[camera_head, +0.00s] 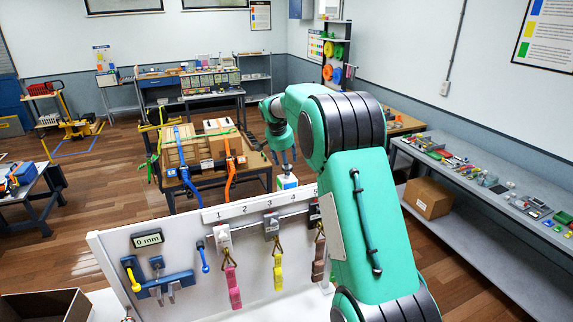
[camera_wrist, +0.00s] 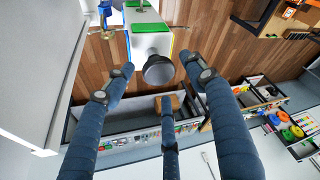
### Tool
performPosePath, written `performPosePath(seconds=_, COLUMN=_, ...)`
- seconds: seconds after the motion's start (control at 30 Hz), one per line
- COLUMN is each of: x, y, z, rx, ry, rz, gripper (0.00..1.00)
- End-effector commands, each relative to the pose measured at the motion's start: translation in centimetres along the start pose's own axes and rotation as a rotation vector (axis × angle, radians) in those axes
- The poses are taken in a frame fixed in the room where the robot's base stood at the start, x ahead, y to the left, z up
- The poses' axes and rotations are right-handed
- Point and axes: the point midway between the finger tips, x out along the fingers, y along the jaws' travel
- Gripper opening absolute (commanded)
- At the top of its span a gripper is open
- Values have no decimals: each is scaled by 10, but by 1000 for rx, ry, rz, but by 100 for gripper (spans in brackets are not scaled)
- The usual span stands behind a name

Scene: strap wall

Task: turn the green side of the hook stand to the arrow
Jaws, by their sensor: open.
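The hook stand (camera_head: 287,182) is a small pale block with blue and green on it, low in front of the far table in the head view. In the wrist view a white block (camera_wrist: 148,42) shows green at its top edge, yellow along its right edge and blue on the left, with a dark grey round knob (camera_wrist: 158,70). My gripper (camera_head: 284,160) is above the block in the head view. In the wrist view its fingers (camera_wrist: 157,66) are spread apart on either side of the knob, with no clear contact. I cannot make out the arrow.
A white panel (camera_head: 110,250) with numbered hooks and hanging pink, yellow and brown straps (camera_head: 232,285) stands in front. A table with strapped boxes (camera_head: 222,135) is behind. A long grey bench (camera_head: 480,190) with small parts runs along the right.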

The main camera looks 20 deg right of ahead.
Motion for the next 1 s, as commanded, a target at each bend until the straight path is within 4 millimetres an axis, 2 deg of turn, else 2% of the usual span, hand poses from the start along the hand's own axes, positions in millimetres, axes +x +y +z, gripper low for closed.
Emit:
performPosePath(seconds=0.2, x=13, y=0, z=0, rx=0, ry=0, rz=0, gripper=56)
performPosePath(seconds=0.53, x=14, y=0, z=0, rx=0, ry=0, rz=0, gripper=56)
performPosePath(seconds=0.8, x=14, y=0, z=0, rx=0, ry=1, rz=-1, gripper=2)
performPosePath(seconds=1.0, x=13, y=0, z=-1, rx=0, ry=3, rz=-1, gripper=0)
